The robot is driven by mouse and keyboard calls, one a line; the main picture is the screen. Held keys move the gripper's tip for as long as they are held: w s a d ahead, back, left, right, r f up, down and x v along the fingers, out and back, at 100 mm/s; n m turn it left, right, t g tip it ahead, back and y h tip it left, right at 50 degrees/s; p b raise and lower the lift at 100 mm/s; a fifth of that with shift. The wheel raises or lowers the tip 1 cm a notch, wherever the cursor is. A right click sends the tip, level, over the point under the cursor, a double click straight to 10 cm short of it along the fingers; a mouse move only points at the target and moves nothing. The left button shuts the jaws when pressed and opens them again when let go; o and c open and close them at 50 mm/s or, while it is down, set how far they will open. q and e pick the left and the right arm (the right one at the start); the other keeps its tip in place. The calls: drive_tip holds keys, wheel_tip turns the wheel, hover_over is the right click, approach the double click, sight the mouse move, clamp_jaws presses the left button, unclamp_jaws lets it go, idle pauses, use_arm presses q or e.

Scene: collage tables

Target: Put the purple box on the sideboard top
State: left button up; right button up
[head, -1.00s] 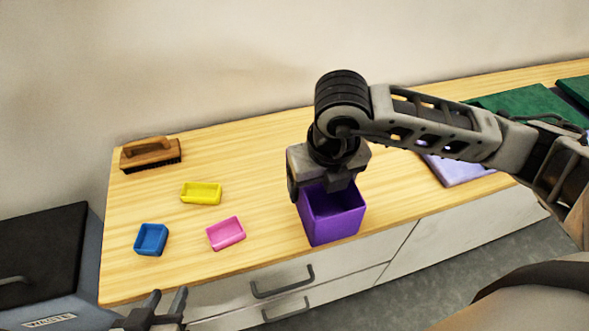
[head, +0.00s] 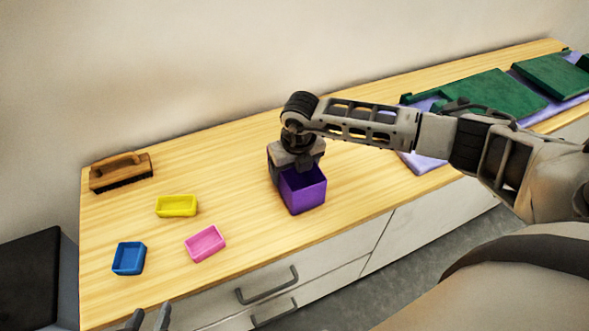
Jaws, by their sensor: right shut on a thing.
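The purple box (head: 304,190) is an open-topped box. It stands upright at the sideboard top (head: 240,235), near the front edge. My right gripper (head: 297,167) is over its far left side and shut on its wall. The fingertips are partly hidden by the gripper body and the box. I cannot tell whether the box's base touches the wood. My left gripper (head: 150,320) shows only its fingertips at the bottom edge, apart from each other with nothing between them.
A yellow tray (head: 177,206), a pink tray (head: 205,243), a blue tray (head: 129,258) and a wooden brush (head: 122,172) lie on the left part. Green boards (head: 480,100) lie on lilac mats (head: 422,163) at the right. Bare wood lies between.

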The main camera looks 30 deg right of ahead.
drive_tip(key=shift+f, duration=0.35)
drive_tip(key=shift+f, duration=0.15)
drive_tip(key=o, duration=1)
